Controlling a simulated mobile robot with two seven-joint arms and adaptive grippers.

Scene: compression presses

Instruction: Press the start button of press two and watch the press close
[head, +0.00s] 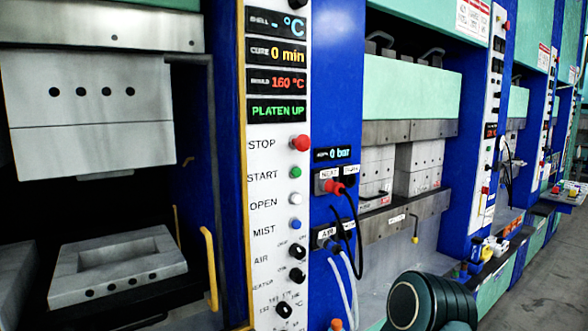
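A white control panel (277,215) stands between the near press and a blue column. Its green START button (296,172) sits below the red STOP button (300,143) and above the white OPEN button (295,199). The green display (277,111) reads PLATEN UP. In the near press (125,38) at left, the upper mould half (95,140) hangs well above the lower mould half (120,280), with a dark gap between. No press number is legible, so I cannot tell which press is number two. Neither gripper shows; nothing touches the panel.
A yellow handle (209,268) stands beside the near press opening. Hoses (347,230) hang from the blue column (335,60). More presses (415,95) line up to the right, with a grey floor (550,270) beyond. A dark rounded part of my arm shows at bottom centre-right.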

